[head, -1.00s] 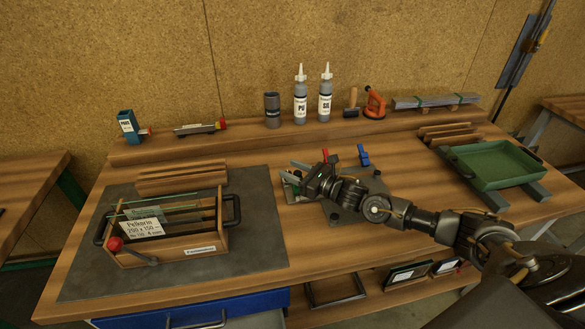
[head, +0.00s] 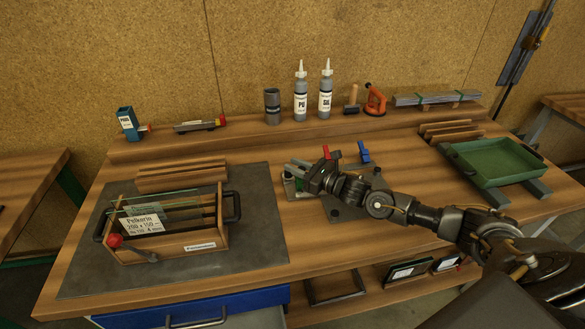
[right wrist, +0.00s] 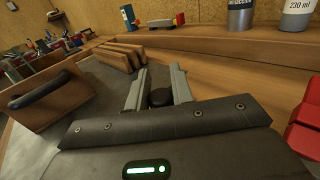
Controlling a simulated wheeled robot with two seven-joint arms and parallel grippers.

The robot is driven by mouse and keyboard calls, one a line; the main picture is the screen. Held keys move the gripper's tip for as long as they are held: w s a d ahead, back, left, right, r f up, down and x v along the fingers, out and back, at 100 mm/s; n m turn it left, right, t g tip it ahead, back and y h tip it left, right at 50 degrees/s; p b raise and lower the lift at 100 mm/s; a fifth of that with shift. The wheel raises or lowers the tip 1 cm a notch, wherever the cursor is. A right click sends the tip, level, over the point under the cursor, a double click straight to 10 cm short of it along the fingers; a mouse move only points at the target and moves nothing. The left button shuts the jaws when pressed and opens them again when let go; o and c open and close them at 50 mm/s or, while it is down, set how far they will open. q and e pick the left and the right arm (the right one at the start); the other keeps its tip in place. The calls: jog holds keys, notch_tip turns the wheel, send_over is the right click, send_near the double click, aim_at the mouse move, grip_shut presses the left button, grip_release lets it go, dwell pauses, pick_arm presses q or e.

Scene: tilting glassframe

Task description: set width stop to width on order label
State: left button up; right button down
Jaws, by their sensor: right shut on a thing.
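The order label (head: 146,227) leans at the front of the wooden glass crate (head: 205,242) on the left; it reads about 200 x 150. The grey fixture (head: 345,213) with red (head: 327,152) and blue (head: 363,154) levers lies mid-bench, mostly covered by my right gripper (head: 297,176). In the right wrist view my right gripper (right wrist: 158,88) has its two grey fingers on either side of a black knob (right wrist: 160,97) and is shut on it. I cannot make out the width stop or its scale. My left gripper is not in view.
Two bottles (head: 300,98), a dark can (head: 272,109) and an orange tool (head: 375,103) stand on the rear shelf. Wooden strips (head: 180,178) lie behind the crate. A green tray (head: 492,165) is at the right. Bare bench lies between crate and fixture.

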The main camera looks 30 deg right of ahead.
jog(key=shift+s+d+f+b, duration=0.15)
jog(key=shift+d+b, duration=0.15)
jog(key=shift+d, duration=0.45)
jog(key=shift+s+d, duration=0.1)
jog(key=shift+d, duration=0.15)
jog(key=shift+r, duration=0.2)
jog(key=c, duration=1.2)
grip_release()
jog(key=shift+f, duration=0.1)
